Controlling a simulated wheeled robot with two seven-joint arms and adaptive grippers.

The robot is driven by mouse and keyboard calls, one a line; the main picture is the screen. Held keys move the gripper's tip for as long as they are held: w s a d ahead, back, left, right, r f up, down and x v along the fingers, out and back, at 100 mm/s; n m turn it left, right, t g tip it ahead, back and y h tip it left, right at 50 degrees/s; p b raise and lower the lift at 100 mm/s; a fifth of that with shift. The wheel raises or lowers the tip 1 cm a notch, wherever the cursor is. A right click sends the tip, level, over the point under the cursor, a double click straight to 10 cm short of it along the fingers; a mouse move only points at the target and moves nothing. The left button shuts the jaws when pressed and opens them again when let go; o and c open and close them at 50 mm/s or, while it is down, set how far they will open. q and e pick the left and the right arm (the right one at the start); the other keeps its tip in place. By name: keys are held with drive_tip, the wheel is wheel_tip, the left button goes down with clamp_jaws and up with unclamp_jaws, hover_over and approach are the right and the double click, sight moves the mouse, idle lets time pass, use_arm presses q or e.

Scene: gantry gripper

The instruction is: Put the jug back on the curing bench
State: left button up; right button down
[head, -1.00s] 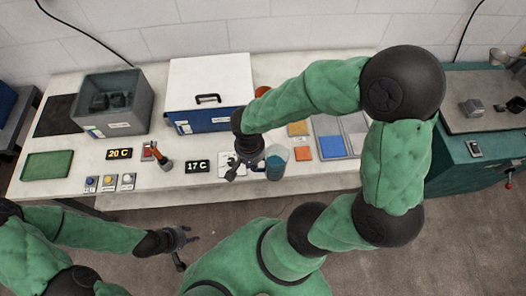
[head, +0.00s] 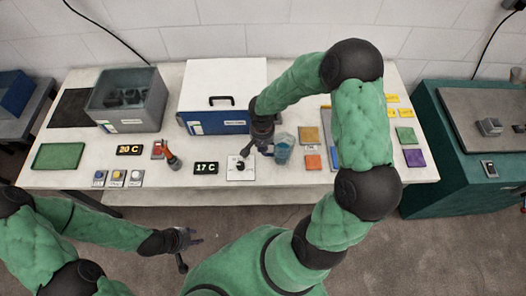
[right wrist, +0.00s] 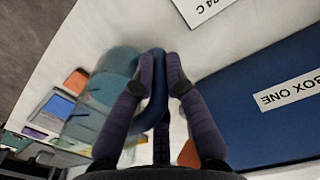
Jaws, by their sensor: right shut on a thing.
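The jug (head: 283,146) is a see-through teal vessel, seen over the front middle of the long white bench (head: 225,183) in the head view. In the right wrist view its body (right wrist: 95,110) is on the left and its blue handle (right wrist: 158,98) is between my fingers. My right gripper (head: 262,147) is shut on the handle. I cannot tell whether the jug's base touches the bench. My left gripper (head: 192,238) is low, in front of the bench, with its fingers apart and nothing between them. Which bench is the curing bench is not readable.
Behind the jug stands a blue box with a white lid (head: 222,84). A grey bin (head: 128,98), green tray (head: 59,156), displays reading 20 C (head: 130,150) and 17 C (head: 206,168), and an orange-handled tool (head: 172,158) are left. A teal cabinet (head: 455,180) stands right, across a gap.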

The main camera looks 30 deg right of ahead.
drive_tip(key=shift+f, duration=1.45)
drive_tip(key=shift+f+b, duration=0.15)
drive_tip(key=shift+b, duration=0.25)
drive_tip(key=c, duration=1.3)
unclamp_jaws()
drive_tip(key=shift+o, duration=0.2)
